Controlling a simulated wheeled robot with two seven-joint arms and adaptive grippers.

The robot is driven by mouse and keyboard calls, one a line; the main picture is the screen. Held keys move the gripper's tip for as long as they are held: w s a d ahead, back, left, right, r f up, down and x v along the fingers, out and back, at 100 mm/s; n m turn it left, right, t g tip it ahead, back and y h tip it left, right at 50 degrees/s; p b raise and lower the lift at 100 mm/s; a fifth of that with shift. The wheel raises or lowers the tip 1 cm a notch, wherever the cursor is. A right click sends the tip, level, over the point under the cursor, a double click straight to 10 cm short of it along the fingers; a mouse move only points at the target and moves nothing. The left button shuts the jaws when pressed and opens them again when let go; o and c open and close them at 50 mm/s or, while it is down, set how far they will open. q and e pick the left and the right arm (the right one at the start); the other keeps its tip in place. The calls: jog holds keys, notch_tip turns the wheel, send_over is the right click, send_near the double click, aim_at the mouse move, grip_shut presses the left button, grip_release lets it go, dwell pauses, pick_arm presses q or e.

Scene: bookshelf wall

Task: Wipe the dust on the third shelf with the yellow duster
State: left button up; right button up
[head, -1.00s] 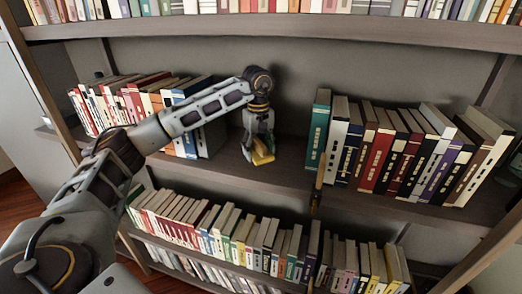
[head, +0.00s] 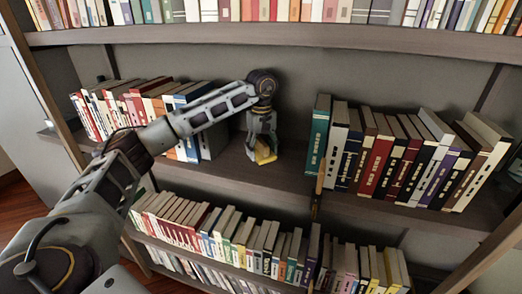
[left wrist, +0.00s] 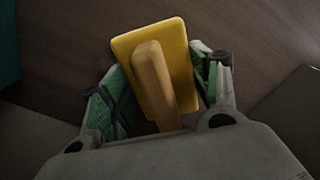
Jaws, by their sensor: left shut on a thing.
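My left gripper (head: 262,150) is in the gap between the two groups of books on the middle shelf (head: 285,172). It points down and is shut on the yellow duster (head: 266,156), which is at the shelf surface. In the left wrist view the duster (left wrist: 185,50) is a flat yellow pad with a raised bar handle. The gripper's green-lined fingers (left wrist: 158,95) stand on either side of the handle. No dust can be made out on the shelf. My right gripper is not in view.
A row of books (head: 150,105) stands left of the gripper, partly behind my arm. A teal book (head: 318,138) begins the row on the right. More books fill the shelves above and below (head: 230,235). Bare shelf shows between gripper and teal book.

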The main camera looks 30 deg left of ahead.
aim_at(272, 153)
pick_arm(q)
jog(key=shift+d, duration=0.1)
jog(key=shift+w+d, duration=0.2)
jog(key=shift+d, duration=0.35)
jog(key=shift+w+d+p, duration=0.25)
jog(key=shift+d+p, duration=0.25)
jog(key=shift+d, duration=0.6)
jog(key=shift+d, duration=0.1)
jog(key=shift+w+d+r+p, duration=0.1)
jog(key=shift+w+d+p, duration=0.15)
jog(key=shift+d, duration=0.6)
jog(key=shift+w+d+p, duration=0.2)
jog(key=shift+d+p, duration=0.05)
jog(key=shift+d, duration=0.55)
